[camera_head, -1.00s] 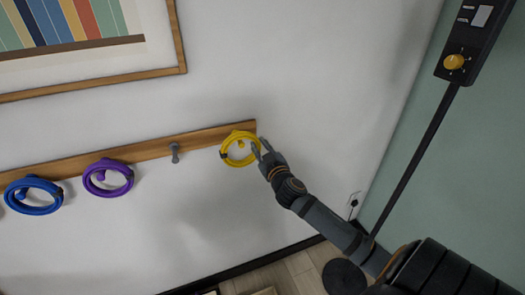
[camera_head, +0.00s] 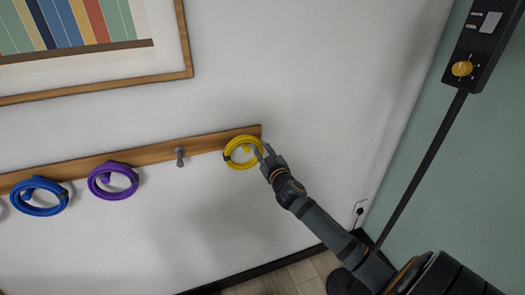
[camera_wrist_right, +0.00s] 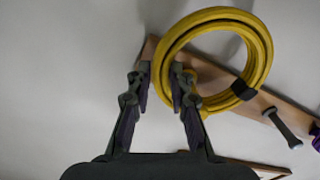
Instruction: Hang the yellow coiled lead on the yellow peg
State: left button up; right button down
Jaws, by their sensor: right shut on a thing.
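The yellow coiled lead (camera_head: 231,161) is a round ring with a dark band, at the right end of the wooden rail. It also shows in the right wrist view (camera_wrist_right: 262,50). The yellow peg (camera_head: 247,149) shows as a small yellow knob inside the ring's outline in the head view. I cannot tell whether the ring rests on the peg or is just in front of it. My right gripper (camera_head: 263,152) is shut on the ring's right side; its fingers (camera_wrist_right: 162,80) straddle the ring's edge in the wrist view. My left gripper is not in view.
The wooden rail (camera_head: 150,154) carries a bare grey peg (camera_head: 180,157), a purple coil (camera_head: 94,188) and a blue coil (camera_head: 37,210) to the left. A framed print (camera_head: 188,72) hangs above. A black pole with a control box (camera_head: 478,45) stands at the right.

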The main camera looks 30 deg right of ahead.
jog(key=c, duration=1.1)
grip_release()
jog(key=v, duration=1.2)
jog(key=shift+r, duration=0.1)
